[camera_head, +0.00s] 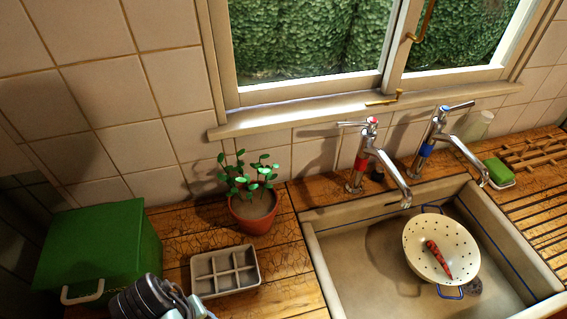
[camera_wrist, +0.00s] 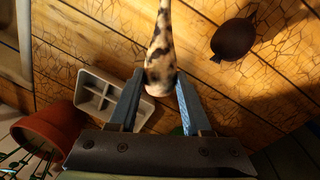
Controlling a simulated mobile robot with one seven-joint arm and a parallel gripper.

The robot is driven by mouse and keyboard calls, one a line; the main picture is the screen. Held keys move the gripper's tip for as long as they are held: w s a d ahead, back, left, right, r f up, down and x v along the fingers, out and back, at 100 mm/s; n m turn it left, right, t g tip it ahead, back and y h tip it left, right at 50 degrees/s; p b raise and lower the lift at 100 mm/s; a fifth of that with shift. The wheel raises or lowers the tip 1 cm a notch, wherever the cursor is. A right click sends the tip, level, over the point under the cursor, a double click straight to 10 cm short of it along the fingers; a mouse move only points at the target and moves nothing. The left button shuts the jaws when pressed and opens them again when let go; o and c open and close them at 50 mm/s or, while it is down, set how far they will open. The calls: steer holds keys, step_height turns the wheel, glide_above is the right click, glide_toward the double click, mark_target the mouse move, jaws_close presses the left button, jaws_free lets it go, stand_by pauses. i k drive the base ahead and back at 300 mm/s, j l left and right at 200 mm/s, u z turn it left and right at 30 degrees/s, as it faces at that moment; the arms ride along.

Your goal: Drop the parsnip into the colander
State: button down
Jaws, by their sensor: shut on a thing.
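The parsnip (camera_wrist: 161,45), cream with dark brown blotches, is held between the two blue fingers of my gripper (camera_wrist: 160,76) in the wrist view. Its thick rounded end lies between the fingers and its thinner part runs out of the top of the picture. In the head view part of my arm shows at the bottom left, and the parsnip cannot be made out there. The white colander (camera_head: 418,236) with dark holes and blue handles sits in the sink at the right. A red, carrot-like thing (camera_head: 438,259) lies inside it. My gripper is well left of the colander.
The sink (camera_head: 350,285) has two taps (camera_head: 376,160) behind it. A potted plant (camera_head: 254,212), a grey divided tray (camera_head: 225,271) and a green box (camera_head: 100,245) stand on the wooden counter. A dark round thing (camera_wrist: 235,38) lies on the wood in the wrist view.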

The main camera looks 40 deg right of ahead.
mark_target(435, 274)
steer(key=k+l+z, duration=0.15)
steer(key=l+z, duration=0.7)
steer(key=k+l+z, duration=0.1)
steer(key=l+z, duration=0.3)
steer(key=i+l, duration=0.3)
steer(key=l, duration=0.15)
steer(key=i+l, duration=0.25)
steer(key=l, duration=0.25)
steer(key=z, duration=0.05)
